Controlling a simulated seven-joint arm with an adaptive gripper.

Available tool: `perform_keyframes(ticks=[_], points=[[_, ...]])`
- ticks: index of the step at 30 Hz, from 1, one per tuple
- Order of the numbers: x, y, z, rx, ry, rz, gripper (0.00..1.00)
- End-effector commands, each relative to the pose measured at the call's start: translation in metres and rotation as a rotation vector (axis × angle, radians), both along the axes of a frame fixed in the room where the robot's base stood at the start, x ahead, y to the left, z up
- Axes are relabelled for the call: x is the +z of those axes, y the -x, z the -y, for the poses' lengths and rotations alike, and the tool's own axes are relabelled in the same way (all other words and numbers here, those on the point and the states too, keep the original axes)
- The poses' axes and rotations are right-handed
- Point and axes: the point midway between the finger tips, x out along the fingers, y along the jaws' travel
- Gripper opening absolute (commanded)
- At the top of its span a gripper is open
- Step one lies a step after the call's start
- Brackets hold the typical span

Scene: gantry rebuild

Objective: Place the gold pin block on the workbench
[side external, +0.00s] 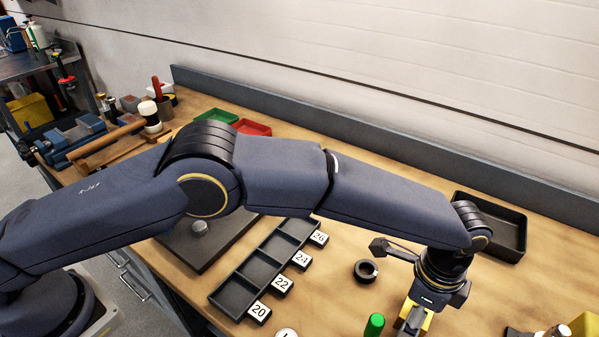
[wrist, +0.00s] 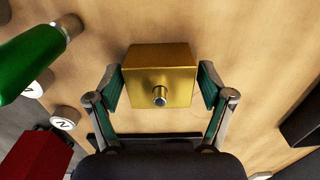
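The gold pin block (wrist: 160,72) is a gold box with a short metal pin sticking out of the face toward the wrist camera. My gripper (wrist: 160,85) has a green-padded finger on each side of it, and both pads appear to touch its sides. In the side external view my gripper (side external: 413,318) points down at the right front of the workbench (side external: 345,235), with the gold block (side external: 427,322) partly hidden between the fingers. I cannot tell whether the block's underside touches the wood.
A green cylinder (side external: 374,326) stands close left of my gripper. A dark ring (side external: 366,271) and a numbered compartment tray (side external: 262,270) lie further left. A black tray (side external: 490,226) sits behind. A yellow object (side external: 585,325) is at the right front corner.

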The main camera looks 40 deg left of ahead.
Motion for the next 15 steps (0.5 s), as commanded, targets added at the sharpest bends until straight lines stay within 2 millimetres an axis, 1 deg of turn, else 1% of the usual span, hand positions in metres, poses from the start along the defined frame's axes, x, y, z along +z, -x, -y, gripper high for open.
perform_keyframes(ticks=[10, 13, 15], points=[[0.001, 0.0, 0.0, 0.0, 0.0, 0.0, 0.87], [0.008, 0.0, 0.0, 0.0, 0.002, 0.001, 0.87], [0.019, -0.001, 0.001, 0.0, 0.002, 0.002, 0.87]])
